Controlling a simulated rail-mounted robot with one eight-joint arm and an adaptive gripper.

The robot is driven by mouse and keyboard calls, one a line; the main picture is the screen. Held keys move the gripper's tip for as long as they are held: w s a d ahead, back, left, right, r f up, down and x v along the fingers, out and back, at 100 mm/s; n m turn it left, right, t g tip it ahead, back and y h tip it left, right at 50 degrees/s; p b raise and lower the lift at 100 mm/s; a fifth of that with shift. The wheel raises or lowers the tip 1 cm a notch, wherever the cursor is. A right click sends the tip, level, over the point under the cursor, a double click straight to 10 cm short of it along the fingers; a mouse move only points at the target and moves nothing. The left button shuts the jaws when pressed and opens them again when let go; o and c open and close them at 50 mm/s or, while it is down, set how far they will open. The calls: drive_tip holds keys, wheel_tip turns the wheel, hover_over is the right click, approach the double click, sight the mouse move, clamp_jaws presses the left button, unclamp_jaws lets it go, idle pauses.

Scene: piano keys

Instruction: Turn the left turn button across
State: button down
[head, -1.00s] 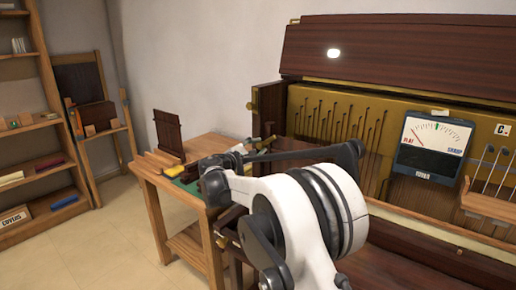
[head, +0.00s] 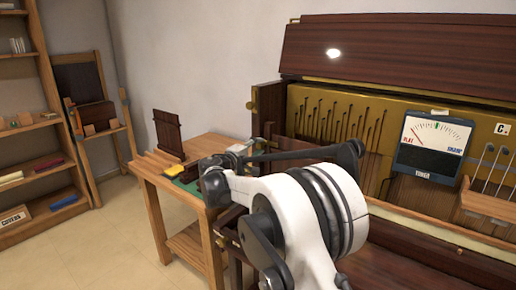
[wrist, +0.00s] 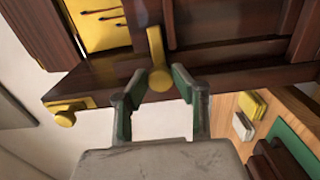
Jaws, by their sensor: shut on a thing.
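The brass turn button (wrist: 156,52) shows in the wrist view as a bar with a rounded lower end, in front of the dark wood of the piano case. My gripper (wrist: 158,88) has a green-padded finger on either side of that rounded end and is shut on it. The bar stands nearly upright in this picture, tilted slightly. In the head view my white arm reaches toward the piano's left end, and my fingertips and the held button cannot be made out there.
Another brass fitting (wrist: 65,112) sits on a dark board at left in the wrist view. A meter (head: 433,147) stands at the piano's right. The floor at left is clear.

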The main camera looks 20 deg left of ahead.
idle(0.5)
drive_tip(key=c, duration=1.4)
unclamp_jaws()
drive_tip(key=shift+c, duration=0.2)
drive_tip(key=v, duration=1.2)
